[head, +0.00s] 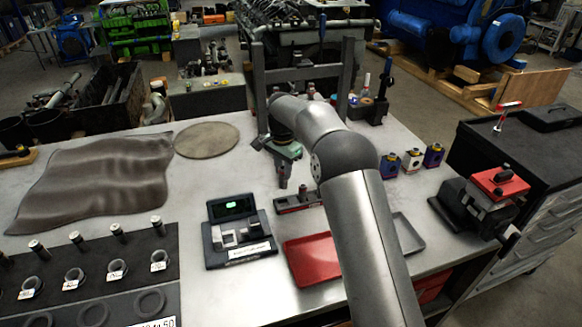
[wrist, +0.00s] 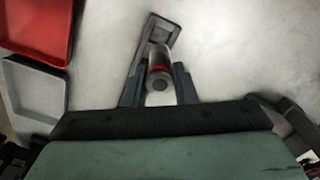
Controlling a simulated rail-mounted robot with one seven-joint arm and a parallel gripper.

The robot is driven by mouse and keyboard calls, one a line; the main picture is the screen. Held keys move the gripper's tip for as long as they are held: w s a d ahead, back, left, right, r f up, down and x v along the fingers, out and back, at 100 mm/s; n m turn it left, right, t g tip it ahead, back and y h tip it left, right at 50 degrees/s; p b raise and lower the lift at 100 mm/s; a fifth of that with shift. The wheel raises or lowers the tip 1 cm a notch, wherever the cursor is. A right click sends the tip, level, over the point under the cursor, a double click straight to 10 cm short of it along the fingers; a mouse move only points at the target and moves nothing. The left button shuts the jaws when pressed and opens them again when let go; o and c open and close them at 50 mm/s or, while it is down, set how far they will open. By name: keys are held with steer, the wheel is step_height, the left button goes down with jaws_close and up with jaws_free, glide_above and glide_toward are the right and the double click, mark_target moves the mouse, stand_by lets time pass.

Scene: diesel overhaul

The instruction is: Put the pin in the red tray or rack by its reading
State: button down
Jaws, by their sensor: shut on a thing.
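My gripper (head: 284,165) is shut on a metal pin (head: 283,178), just behind and above the small rack (head: 298,205). In the wrist view my gripper (wrist: 158,88) has the pin (wrist: 158,70) between its two fingers. The pin is seen nearly end-on and has a red band. Part of a dark narrow holder, seemingly the rack (wrist: 165,35), shows beyond the pin; I cannot tell whether they touch. The red tray (head: 309,258) lies empty in front of the rack, partly behind my arm. It also shows in the wrist view (wrist: 35,28).
A gauge (head: 236,236) with a lit green display stands left of the red tray; its reading is too small. A grey tray (head: 408,236) lies right of my arm. A vise (head: 487,197) is at right.

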mark_target(284, 186)
steer(key=shift+a+f+b, duration=0.1)
steer(key=shift+f+b, duration=0.25)
steer(key=shift+f, duration=0.15)
steer(key=shift+f+b, duration=0.65)
steer(key=shift+f, duration=0.3)
steer(key=shift+f, duration=0.3)
stand_by(0.4)
steer(key=shift+f, duration=0.35)
steer(key=shift+f, duration=0.1)
stand_by(0.3)
steer(key=shift+f+b, duration=0.45)
steer(key=shift+f, duration=0.3)
steer(key=shift+f+b, duration=0.35)
steer(key=shift+f, duration=0.25)
stand_by(0.4)
